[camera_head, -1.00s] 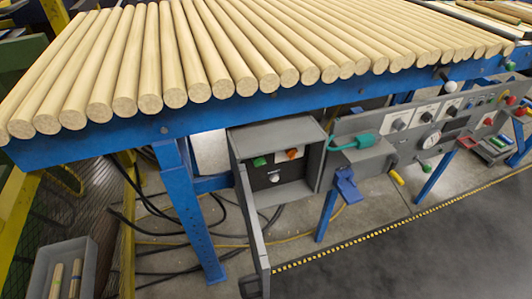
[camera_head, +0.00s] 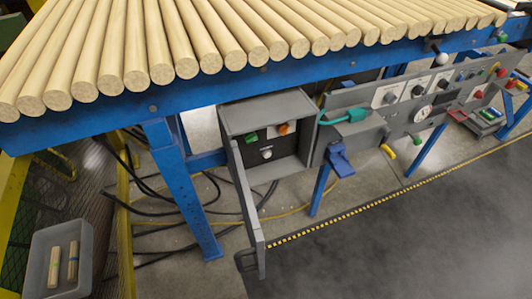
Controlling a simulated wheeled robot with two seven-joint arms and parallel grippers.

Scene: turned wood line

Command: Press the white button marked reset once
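The white button (camera_head: 266,153) sits low on the dark back panel inside an open grey box under the wood line. A small white label shows just above it, too small to read. A green square control (camera_head: 251,137) and an orange one (camera_head: 284,129) are above it in the same box. The box door (camera_head: 250,208) hangs open toward me on the left side. Neither of my grippers shows in the head view.
A blue leg (camera_head: 183,190) stands left of the box. A teal-handled connector (camera_head: 345,117), a blue clip (camera_head: 339,160) and a grey control panel (camera_head: 420,100) are to the right. A grey bin (camera_head: 35,262) with two wooden pieces is at lower left. The dark floor mat (camera_head: 400,230) is clear.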

